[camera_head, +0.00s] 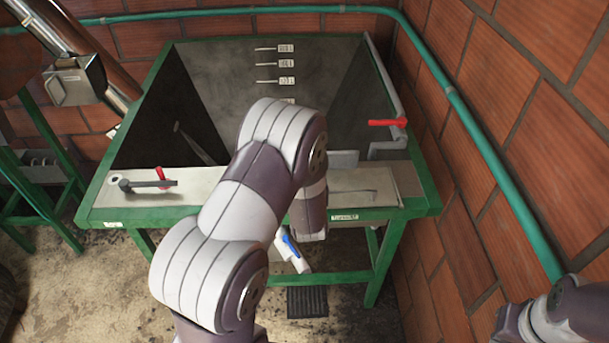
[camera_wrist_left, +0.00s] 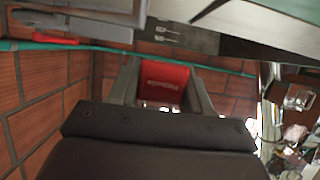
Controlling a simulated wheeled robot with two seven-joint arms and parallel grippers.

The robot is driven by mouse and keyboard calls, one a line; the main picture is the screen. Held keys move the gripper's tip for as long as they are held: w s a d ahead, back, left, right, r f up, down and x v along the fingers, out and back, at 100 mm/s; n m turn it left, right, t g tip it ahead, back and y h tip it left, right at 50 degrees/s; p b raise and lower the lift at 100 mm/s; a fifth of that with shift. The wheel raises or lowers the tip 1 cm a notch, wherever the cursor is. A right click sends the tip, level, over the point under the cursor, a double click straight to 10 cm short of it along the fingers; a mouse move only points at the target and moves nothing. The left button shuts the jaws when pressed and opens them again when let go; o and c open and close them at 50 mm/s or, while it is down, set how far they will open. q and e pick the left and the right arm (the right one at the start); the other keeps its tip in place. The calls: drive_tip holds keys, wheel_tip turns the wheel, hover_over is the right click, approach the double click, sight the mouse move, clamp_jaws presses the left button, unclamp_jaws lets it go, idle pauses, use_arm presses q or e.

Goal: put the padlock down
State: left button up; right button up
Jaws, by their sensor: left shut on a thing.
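A red padlock (camera_wrist_left: 165,78) with pale lettering sits between the two grey fingers of my left gripper (camera_wrist_left: 158,90) in the left wrist view. The fingers are shut on it from both sides. Its shackle is not clearly visible. In the head view my left arm reaches over the front of the green-framed tank (camera_head: 424,195), and the arm hides the gripper and the padlock. My right gripper is outside both views; only part of that arm shows at the lower right of the head view.
The tank's front ledge has a black handle lever with a red part (camera_head: 161,177) at left. A red-handled valve (camera_head: 388,122) and pipe stand at right. Brick walls with a green pipe (camera_head: 500,190) close in the right side. Concrete floor (camera_head: 80,300) is open at lower left.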

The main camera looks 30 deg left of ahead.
use_arm(q)
drive_tip(key=shift+d+f, duration=0.2)
drive_tip(key=shift+d, duration=0.05)
drive_tip(key=shift+s, duration=0.1)
drive_tip(key=shift+a+f+b, duration=0.25)
drive_tip(key=shift+b, duration=0.1)
drive_tip(key=shift+d+f+b, duration=0.15)
drive_tip(key=shift+f+b, duration=0.2)
drive_tip(key=shift+f, duration=0.05)
drive_tip(key=o, duration=1.1)
